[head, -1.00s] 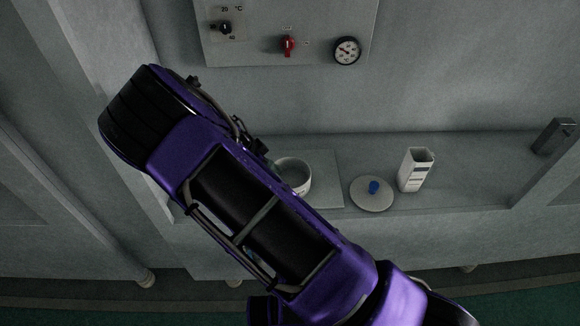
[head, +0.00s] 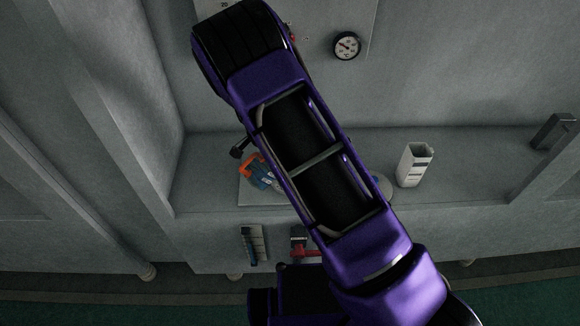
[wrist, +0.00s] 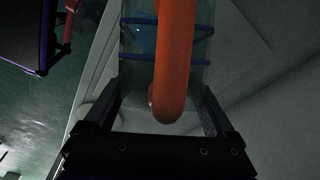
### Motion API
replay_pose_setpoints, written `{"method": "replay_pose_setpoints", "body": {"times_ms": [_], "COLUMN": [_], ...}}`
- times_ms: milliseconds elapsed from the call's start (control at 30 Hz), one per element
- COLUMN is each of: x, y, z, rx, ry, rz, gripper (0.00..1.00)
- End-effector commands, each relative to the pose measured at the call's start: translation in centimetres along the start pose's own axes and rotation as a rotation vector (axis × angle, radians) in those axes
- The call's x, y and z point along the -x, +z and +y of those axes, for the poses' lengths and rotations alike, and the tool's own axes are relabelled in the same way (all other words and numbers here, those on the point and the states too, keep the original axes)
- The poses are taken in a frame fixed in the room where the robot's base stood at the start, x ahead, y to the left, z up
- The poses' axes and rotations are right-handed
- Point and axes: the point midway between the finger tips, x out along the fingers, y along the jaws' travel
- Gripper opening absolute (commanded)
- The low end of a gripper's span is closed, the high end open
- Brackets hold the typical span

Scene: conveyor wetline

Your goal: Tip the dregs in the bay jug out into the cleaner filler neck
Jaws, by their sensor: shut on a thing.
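The bay jug (wrist: 140,68) is a clear vessel with blue bands and an orange handle; it fills the upper middle of the wrist view. My gripper (wrist: 162,105) is shut on its handle. In the head view the orange and blue of the jug (head: 257,170) show just left of my arm, above the ledge; my arm hides the rest of it and my gripper. I cannot tell how far the jug is tilted or see any dregs. The filler neck cannot be made out; my arm covers the middle of the ledge.
A white open-topped carton (head: 414,166) stands on the ledge (head: 465,170) right of my arm. A pale disc (head: 385,188) is mostly hidden behind the arm. A dial gauge (head: 347,46) is on the back panel. Blue (head: 249,246) and red (head: 299,240) fittings are on the front face.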

Motion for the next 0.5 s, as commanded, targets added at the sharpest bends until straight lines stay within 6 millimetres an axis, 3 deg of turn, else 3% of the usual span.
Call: {"method": "replay_pose_setpoints", "body": {"times_ms": [500], "x": [0.31], "y": [-0.43], "z": [-0.02], "rx": [-0.002], "ry": [-0.001], "rz": [-0.131], "gripper": [0.26]}}
